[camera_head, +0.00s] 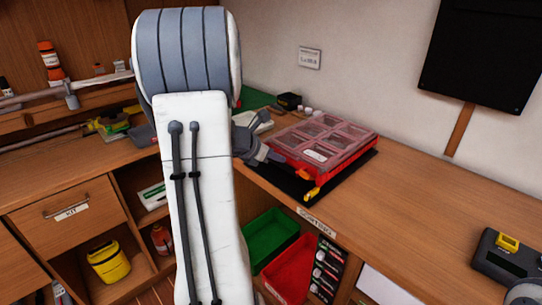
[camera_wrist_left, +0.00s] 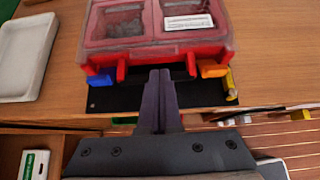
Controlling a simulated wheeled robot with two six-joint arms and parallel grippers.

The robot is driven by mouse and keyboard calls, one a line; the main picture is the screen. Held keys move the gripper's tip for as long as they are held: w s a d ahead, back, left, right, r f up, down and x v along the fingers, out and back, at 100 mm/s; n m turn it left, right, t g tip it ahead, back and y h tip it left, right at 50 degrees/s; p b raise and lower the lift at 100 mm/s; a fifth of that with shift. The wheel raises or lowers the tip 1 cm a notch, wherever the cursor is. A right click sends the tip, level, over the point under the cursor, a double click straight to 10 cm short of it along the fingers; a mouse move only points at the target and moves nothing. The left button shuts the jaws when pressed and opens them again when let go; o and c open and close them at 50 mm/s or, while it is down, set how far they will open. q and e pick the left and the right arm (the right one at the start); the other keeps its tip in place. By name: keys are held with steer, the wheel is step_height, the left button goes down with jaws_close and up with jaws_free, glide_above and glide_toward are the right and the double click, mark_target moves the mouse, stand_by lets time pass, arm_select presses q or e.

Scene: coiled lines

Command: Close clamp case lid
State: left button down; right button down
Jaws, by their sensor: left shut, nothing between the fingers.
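The clamp case (camera_head: 325,140) is a red box with a clear, divided lid, lying on a black mat (camera_head: 357,170) on the bench. The lid looks down over the case; I cannot tell whether it is fully seated. In the left wrist view the case front (camera_wrist_left: 155,55) shows red tabs, a blue piece (camera_wrist_left: 99,80) at left and an orange piece (camera_wrist_left: 212,71) at right. My left gripper (camera_head: 275,156) is shut and empty at the case's front edge. Its fingertips (camera_wrist_left: 160,74) point at the middle of that front; contact is unclear. My right gripper is not in view.
A pale tray (camera_wrist_left: 22,55) lies left of the case. A dark device with a yellow top (camera_head: 508,255) sits at the bench's right end. Green (camera_head: 270,238) and red (camera_head: 288,272) bins stand below the bench.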

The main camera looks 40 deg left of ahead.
mark_target(293, 163)
arm_select(q)
steer(key=shift+x, duration=2.2)
